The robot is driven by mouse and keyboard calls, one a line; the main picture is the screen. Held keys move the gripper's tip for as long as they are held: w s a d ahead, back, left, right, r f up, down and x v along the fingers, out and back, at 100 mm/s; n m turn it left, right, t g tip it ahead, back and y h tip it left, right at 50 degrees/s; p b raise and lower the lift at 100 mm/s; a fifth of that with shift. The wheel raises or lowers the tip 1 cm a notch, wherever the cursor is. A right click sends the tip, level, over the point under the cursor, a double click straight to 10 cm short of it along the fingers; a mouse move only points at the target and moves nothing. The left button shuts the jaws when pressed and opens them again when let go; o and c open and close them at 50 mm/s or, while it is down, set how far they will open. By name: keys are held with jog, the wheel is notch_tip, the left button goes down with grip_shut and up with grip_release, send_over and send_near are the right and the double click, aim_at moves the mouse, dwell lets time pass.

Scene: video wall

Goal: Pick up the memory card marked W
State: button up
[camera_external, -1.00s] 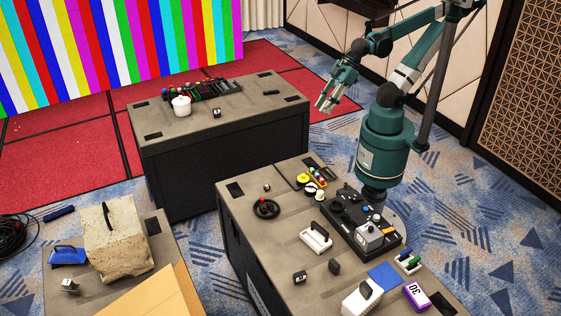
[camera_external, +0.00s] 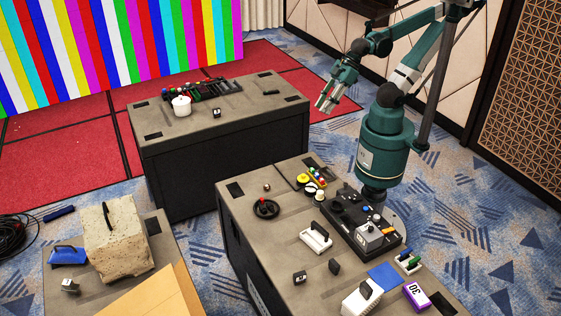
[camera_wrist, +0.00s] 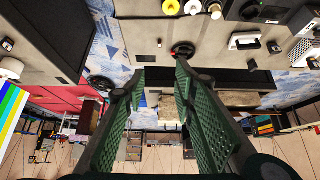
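I cannot read a W on anything in these frames. Small dark pieces that could be cards are a black one with a pale mark (camera_external: 299,277) and a plain dark block (camera_external: 334,266) on the near table, and a dark piece with a pale face (camera_external: 216,113) on the far table. My gripper (camera_external: 328,101) hangs in the air to the right of the far table, well clear of all of them. In the wrist view, my gripper's (camera_wrist: 161,70) two green fingers are apart with nothing between them.
The near table (camera_external: 240,212) carries a black handwheel (camera_external: 266,208), a white handled block (camera_external: 316,238), a black control panel (camera_external: 352,215) and a purple box (camera_external: 417,296). A white pot (camera_external: 181,105) stands on the far table (camera_external: 260,103). A stone-like block (camera_external: 117,240) stands at lower left.

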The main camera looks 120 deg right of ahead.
jog(key=shift+o, duration=0.3)
jog(key=shift+w+a, duration=0.1)
jog(key=w+a+r+m+g+y, duration=0.15)
jog(key=w+a+m, duration=0.35)
jog(key=w+a, duration=0.6)
jog(key=m+g+h, duration=0.2)
jog(key=m+g, duration=0.4)
jog(key=m, duration=0.6)
send_over(333, 258)
jog(key=shift+y, duration=0.25)
notch_tip(333, 258, down, 27)
jog(key=shift+w+d, duration=0.1)
jog(key=shift+d, duration=0.05)
jog(key=shift+a+f, duration=0.25)
jog(key=shift+f, duration=0.05)
